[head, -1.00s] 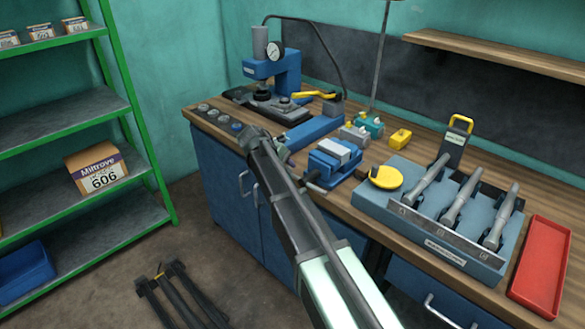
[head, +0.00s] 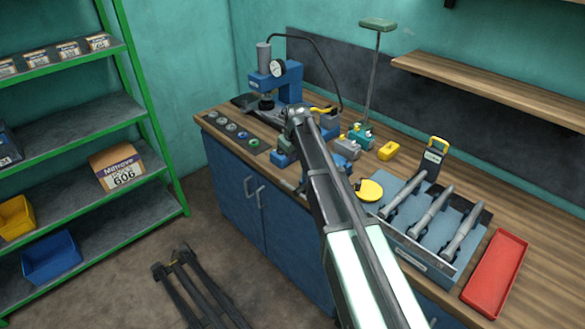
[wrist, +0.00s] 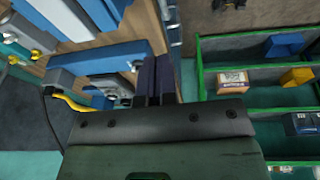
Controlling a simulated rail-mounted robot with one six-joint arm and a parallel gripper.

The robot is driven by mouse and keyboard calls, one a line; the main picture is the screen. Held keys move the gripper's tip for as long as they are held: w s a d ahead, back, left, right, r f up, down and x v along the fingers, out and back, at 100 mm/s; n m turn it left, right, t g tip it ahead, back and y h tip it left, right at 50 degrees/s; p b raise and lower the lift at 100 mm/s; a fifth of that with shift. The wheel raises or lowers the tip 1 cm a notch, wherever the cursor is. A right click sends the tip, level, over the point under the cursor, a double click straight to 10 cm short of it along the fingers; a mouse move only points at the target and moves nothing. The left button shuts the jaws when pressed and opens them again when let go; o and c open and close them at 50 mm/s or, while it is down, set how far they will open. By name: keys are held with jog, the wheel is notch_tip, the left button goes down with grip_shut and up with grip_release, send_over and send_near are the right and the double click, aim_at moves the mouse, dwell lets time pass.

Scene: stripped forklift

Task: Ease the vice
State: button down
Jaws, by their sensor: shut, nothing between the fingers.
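The vice is mostly hidden behind my arm in the head view. In the wrist view, what appears to be the vice (wrist: 100,12) is a blue body with a pale grey block beside it, cut off by the top edge. My gripper (wrist: 155,75) shows two dark fingers together, with nothing between them. In the head view, the end of my arm (head: 297,112) is over the bench near the press, its fingers not clear. I see no contact between gripper and vice.
A blue press with a gauge (head: 278,68) stands at the bench's back left. A yellow disc (head: 369,190), a grey rack (head: 405,245) holding several grey tools and a red tray (head: 496,272) lie to the right. A green shelf (head: 150,95) stands left.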

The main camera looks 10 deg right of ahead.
jog(key=w+a+f, duration=0.1)
jog(key=a, duration=0.1)
jog(key=b, duration=1.3)
send_near(287, 184)
jog(key=shift+n+y, duration=0.3)
jog(key=x, duration=0.6)
jog(key=shift+w+a+f, duration=0.15)
jog(key=shift+w+a, duration=0.1)
jog(key=shift+w, duration=0.2)
jog(key=shift+d+f+b, duration=0.15)
jog(key=shift+f+b, duration=0.3)
jog(key=shift+r, duration=0.15)
jog(key=shift+w+d, duration=0.1)
jog(key=shift+d, duration=0.05)
